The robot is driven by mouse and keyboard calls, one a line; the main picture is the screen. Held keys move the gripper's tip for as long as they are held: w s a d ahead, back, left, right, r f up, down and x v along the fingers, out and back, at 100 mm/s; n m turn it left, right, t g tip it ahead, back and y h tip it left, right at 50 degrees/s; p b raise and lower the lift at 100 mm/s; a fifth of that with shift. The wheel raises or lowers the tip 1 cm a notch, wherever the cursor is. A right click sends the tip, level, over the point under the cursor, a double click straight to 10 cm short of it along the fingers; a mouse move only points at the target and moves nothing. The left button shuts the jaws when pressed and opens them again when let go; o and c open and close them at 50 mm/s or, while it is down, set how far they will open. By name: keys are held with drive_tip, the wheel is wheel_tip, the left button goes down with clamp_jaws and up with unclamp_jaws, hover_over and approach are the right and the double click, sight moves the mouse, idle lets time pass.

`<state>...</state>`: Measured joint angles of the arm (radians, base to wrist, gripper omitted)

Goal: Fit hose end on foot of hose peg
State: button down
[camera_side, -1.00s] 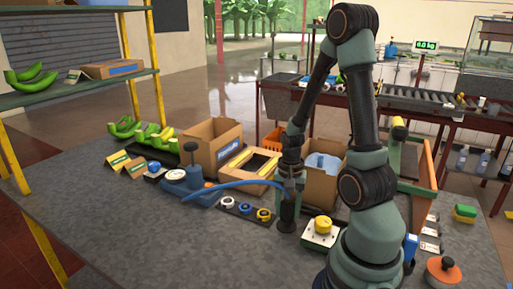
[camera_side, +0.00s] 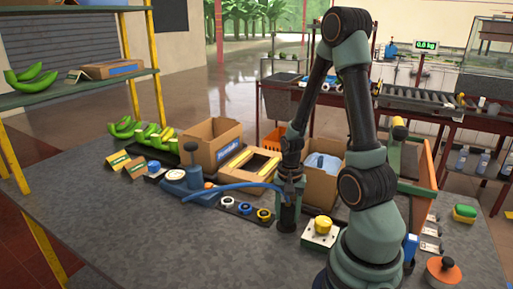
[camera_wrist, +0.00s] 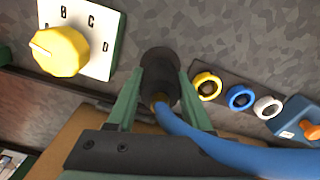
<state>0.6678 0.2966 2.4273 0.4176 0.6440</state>
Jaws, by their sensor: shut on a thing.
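The blue hose (camera_side: 238,186) runs from the blue device at the left to my gripper (camera_side: 288,190). My gripper is shut on the hose end. A black upright cylinder, which looks like the hose peg (camera_side: 288,217), stands directly below my gripper; its dark round body (camera_wrist: 159,62) also shows between the fingertips. I cannot tell whether the hose end touches it.
A white dial plate with a yellow knob (camera_side: 322,225) stands close to the right of the peg. A strip with white, blue and yellow rings (camera_side: 245,209) lies to the left. An open cardboard box (camera_side: 322,180) is behind. The front of the table (camera_side: 190,250) is clear.

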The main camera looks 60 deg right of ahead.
drive_tip(key=shift+f, duration=0.65)
idle(0.4)
unclamp_jaws()
drive_tip(key=shift+r, duration=1.55)
idle(0.7)
drive_tip(key=shift+r, duration=3)
